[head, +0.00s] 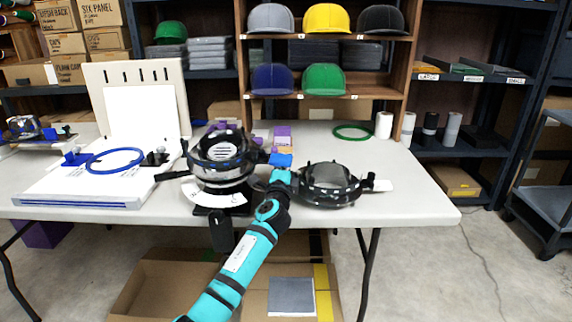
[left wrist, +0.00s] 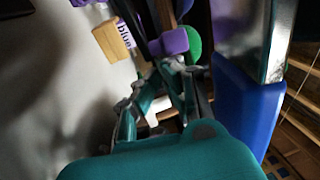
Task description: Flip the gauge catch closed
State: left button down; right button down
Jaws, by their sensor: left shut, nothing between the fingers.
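The gauge (head: 222,155) is a round black and clear drum with a white curved scale (head: 216,195) below it, standing on the table. A blue tab (head: 280,160) shows at its right side, beside my gripper; I take it to be the catch. A large blue block with a silver metal part above it shows in the left wrist view (left wrist: 243,115), right of my fingers. My left gripper (head: 284,175) is shut and empty, close to the tab; whether they touch is unclear. Its fingers also show in the left wrist view (left wrist: 176,68). My right gripper is not in view.
A second round dark fixture (head: 330,185) stands just right of my gripper. A blue hoop (head: 115,160) lies on a white board at left. Purple boxes (head: 282,133) and a green ring (head: 353,132) lie behind. The table's right end (head: 425,185) is clear.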

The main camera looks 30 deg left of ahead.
pick_arm(q)
jog(key=shift+s+d+f, duration=0.1)
jog(key=shift+s, duration=0.05)
jog(key=v, duration=1.1)
jog(key=shift+s+d, duration=0.1)
jog(key=shift+s, duration=0.15)
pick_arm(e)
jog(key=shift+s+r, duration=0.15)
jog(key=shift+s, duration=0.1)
